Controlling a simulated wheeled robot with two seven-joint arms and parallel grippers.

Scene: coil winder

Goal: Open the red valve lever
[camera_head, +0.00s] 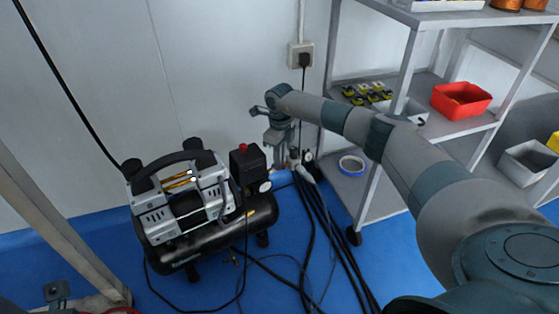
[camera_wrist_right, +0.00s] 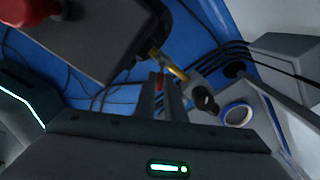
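The red valve lever (camera_wrist_right: 159,82) shows in the right wrist view as a small red piece beside a brass fitting (camera_wrist_right: 176,71). My right gripper (camera_wrist_right: 161,90) has its two fingers close together, one on each side of the red piece near their tips. I cannot tell whether they touch it. In the head view my right gripper (camera_head: 293,158) points down just right of the black and silver air compressor (camera_head: 185,205), and the lever is hidden there. My left gripper is not in view.
A red knob (camera_head: 243,147) tops the compressor's black switch box (camera_head: 247,166). Black hoses (camera_head: 325,235) run across the blue floor. A grey shelf cart (camera_head: 384,200) with a red bin (camera_head: 461,100) and a blue tape roll (camera_head: 351,165) stands to the right. A wall socket (camera_head: 300,55) is behind.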

